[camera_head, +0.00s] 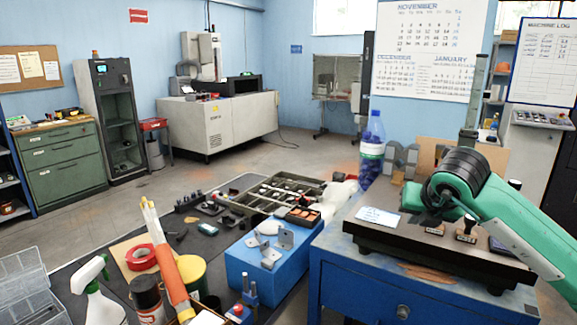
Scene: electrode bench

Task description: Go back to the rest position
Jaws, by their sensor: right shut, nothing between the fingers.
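My right arm comes in from the right edge as a green link with a black ribbed part at its end. My right gripper (420,205) is dark, small and partly hidden by the arm. My left gripper is not in view.
Stamps (466,230) and a white card (377,216) lie on the plate, close to the right gripper. A blue bottle (372,150) stands behind. A blue box (236,268), a divided tray (258,203) and a spray bottle (103,305) crowd the left bench.

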